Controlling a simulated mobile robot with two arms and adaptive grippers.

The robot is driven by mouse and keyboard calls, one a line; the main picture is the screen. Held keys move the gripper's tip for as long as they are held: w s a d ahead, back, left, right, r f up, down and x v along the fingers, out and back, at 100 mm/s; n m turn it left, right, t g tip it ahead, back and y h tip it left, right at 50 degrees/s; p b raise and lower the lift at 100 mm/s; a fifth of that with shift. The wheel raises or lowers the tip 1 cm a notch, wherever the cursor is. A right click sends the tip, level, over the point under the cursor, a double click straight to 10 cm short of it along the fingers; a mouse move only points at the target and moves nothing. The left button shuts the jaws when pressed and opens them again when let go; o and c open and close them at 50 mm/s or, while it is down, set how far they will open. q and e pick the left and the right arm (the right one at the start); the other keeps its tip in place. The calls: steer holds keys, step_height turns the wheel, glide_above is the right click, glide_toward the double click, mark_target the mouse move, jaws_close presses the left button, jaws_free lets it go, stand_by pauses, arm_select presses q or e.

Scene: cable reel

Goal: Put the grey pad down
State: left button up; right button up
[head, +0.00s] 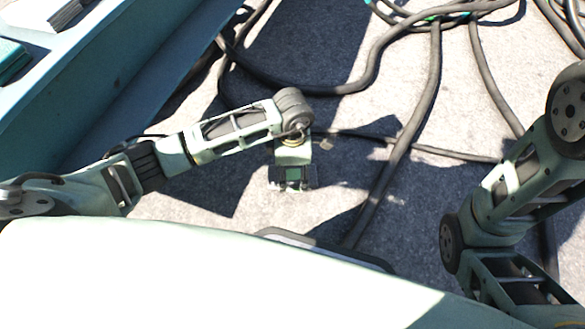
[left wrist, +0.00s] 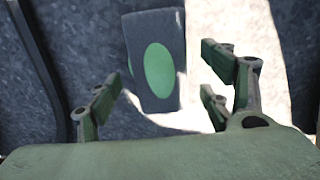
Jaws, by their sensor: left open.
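The grey pad (left wrist: 152,28) is a dark flat rectangle with a green oval on its face. In the left wrist view it lies beyond my left gripper (left wrist: 162,80), apparently on the ground. The gripper's fingers are spread apart, with a gap to the pad on both sides, and nothing is held between them. In the head view my left gripper (head: 293,184) points down over the shaded ground, and I cannot clearly make out the pad there. My right arm shows at the right, but its gripper is out of view.
Thick dark cables (head: 408,130) run across the pale concrete ground right of and behind my left gripper. A blue-grey beam or platform (head: 110,75) fills the upper left. More cables with green parts (head: 430,17) lie at the top. Some bare ground shows between cables.

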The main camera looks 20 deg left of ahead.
mark_target(292, 175)
arm_select(q)
step_height(292, 175, up, 10)
steer(key=p, duration=0.6)
steer(key=shift+p, duration=0.35)
steer(key=shift+s, duration=0.1)
